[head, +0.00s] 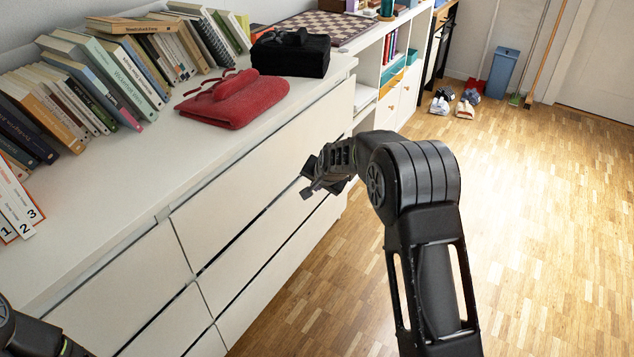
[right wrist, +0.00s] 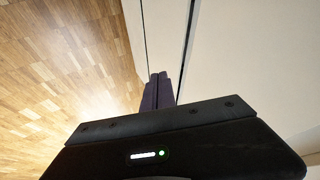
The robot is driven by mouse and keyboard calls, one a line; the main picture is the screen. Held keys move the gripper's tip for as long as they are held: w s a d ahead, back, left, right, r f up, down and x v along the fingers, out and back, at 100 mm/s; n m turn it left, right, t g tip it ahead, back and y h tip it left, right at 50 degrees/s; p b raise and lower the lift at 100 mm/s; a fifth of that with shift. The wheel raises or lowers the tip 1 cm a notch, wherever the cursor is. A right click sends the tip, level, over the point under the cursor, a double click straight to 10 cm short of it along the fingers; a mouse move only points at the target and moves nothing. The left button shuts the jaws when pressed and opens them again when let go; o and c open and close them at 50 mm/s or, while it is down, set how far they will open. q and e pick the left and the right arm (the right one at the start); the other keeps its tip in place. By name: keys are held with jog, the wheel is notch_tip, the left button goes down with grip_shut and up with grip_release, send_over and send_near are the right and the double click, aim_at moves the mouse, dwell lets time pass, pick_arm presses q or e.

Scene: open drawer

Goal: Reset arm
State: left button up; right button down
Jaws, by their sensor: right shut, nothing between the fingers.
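My right arm comes in from the lower right of the head view. Its gripper (head: 308,192) is close to the front of the white dresser (head: 262,190), by a dark gap between drawers. In the right wrist view the two fingers (right wrist: 160,78) are together with nothing between them, near the pale drawer fronts (right wrist: 240,60) and a dark gap. I cannot tell whether the fingertips touch the dresser. My left arm shows only as a black part at the lower left corner of the head view; its gripper is out of the picture.
On the dresser top are rows of books (head: 110,75), a folded red cloth (head: 235,100) with glasses on it and a black box (head: 290,56). A white shelf unit (head: 400,75) stands beyond. The wooden floor (head: 540,220) on the right is clear; shoes (head: 465,108) and a blue bin (head: 501,72) are far back.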

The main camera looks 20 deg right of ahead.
jog(key=shift+r, duration=0.1)
dwell(0.5)
jog(key=s+a+f+n+g+y, duration=0.1)
jog(key=s+a+f+n, duration=0.2)
jog(key=s+a+f, duration=0.45)
jog(key=s+a+f+n+g+y, duration=0.1)
jog(key=s+a+f+n, duration=0.25)
jog(key=s+f, duration=0.6)
jog(key=s+a+f+g+y, duration=0.15)
jog(key=s+a, duration=0.25)
jog(key=s, duration=0.5)
jog(key=s+a+f+n+g, duration=0.15)
jog(key=s+a, duration=0.25)
jog(key=s, duration=0.5)
jog(key=s+a+f+g+y, duration=0.1)
jog(key=s+a+f+g, duration=0.2)
jog(key=s, duration=0.6)
notch_tip(320, 180, up, 22)
jog(key=a+t+p, duration=0.1)
jog(key=p, duration=2.1)
jog(key=shift+w+a, duration=0.15)
jog(key=shift+w, duration=0.05)
jog(key=shift+f, duration=0.15)
